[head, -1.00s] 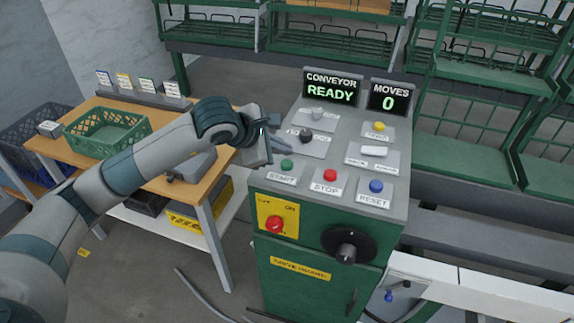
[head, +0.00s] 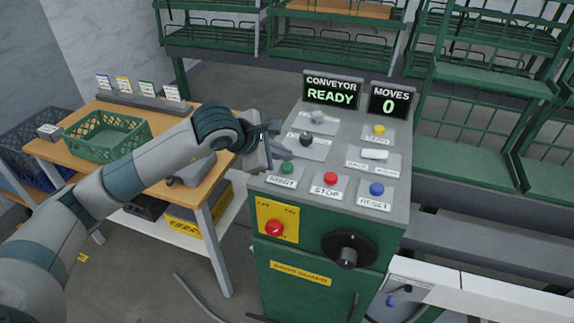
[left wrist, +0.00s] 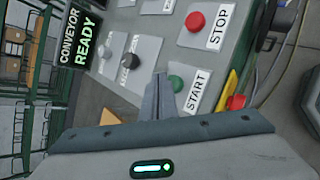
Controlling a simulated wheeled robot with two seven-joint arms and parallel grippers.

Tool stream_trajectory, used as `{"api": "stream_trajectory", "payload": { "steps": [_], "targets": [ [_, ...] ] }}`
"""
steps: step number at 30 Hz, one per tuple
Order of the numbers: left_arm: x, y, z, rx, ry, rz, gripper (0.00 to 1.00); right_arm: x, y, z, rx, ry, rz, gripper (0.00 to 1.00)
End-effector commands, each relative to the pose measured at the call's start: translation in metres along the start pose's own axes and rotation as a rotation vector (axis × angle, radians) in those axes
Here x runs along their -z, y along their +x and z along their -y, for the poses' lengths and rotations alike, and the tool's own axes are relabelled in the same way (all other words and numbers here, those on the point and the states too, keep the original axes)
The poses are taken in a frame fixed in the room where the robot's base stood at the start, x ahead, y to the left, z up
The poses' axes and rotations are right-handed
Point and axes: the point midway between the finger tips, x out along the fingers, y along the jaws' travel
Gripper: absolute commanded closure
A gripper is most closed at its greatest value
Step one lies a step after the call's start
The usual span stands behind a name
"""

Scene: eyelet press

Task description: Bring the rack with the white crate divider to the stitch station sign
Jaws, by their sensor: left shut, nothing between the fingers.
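My left gripper (head: 284,152) is shut and empty. Its fingertips are above the console top, just behind the green START button (head: 287,168). In the left wrist view the shut fingers (left wrist: 160,98) point between the START button (left wrist: 176,83) and a black knob (left wrist: 130,61). The green console (head: 320,205) has a display (head: 331,92) reading CONVEYOR READY and another (head: 389,100) reading MOVES 0. Green wire racks (head: 330,35) stand at the back. I cannot make out a white crate divider or a stitch station sign. My right gripper is out of view.
A wooden table (head: 88,166) with a green crate (head: 104,142) stands left. Black tubing (head: 198,296) lies on the floor.

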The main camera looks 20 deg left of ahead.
Motion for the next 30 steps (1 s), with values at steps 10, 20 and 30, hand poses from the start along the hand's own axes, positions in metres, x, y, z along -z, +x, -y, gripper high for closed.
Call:
{"api": "stream_trajectory", "payload": {
  "steps": [10, 20, 30],
  "targets": [
    [0.000, 0.000, 0.000, 0.000, 0.000, 0.000, 1.00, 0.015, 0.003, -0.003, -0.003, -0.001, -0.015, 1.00],
    [0.000, 0.000, 0.000, 0.000, 0.000, 0.000, 1.00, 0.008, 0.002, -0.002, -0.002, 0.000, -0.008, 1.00],
    [0.000, 0.000, 0.000, 0.000, 0.000, 0.000, 1.00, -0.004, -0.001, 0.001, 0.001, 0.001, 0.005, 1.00]
  ]
}}
